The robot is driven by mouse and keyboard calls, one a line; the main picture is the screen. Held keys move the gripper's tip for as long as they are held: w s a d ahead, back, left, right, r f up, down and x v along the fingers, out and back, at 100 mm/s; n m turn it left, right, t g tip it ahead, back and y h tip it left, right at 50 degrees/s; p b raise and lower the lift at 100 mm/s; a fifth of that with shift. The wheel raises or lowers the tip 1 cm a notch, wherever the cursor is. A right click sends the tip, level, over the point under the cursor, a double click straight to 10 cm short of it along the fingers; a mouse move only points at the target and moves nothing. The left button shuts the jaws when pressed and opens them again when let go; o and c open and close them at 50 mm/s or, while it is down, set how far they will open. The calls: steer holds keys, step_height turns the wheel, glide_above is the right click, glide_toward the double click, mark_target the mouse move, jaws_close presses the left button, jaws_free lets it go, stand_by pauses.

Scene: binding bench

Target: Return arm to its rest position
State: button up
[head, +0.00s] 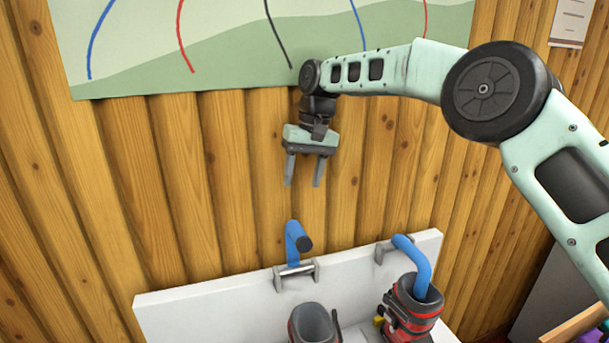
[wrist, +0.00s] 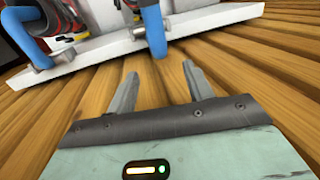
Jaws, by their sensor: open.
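My gripper (head: 303,172) is open and empty, with its two grey fingers pointing down in front of the log wall. It hangs above the white bench (head: 210,308) and above a bent blue tube (head: 295,236) there, apart from both. In the wrist view my gripper (wrist: 158,80) also shows open, with nothing between the fingers. My pale green arm comes in from the right of the head view and reaches across to the gripper.
A second blue tube (head: 418,262) curves down into a red and black boot (head: 408,310) on the bench. A grey boot (head: 313,325) stands left of it. A map board (head: 230,45) hangs on the wall behind my arm. A paper sheet (head: 570,22) is at upper right.

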steer(key=shift+v, duration=0.8)
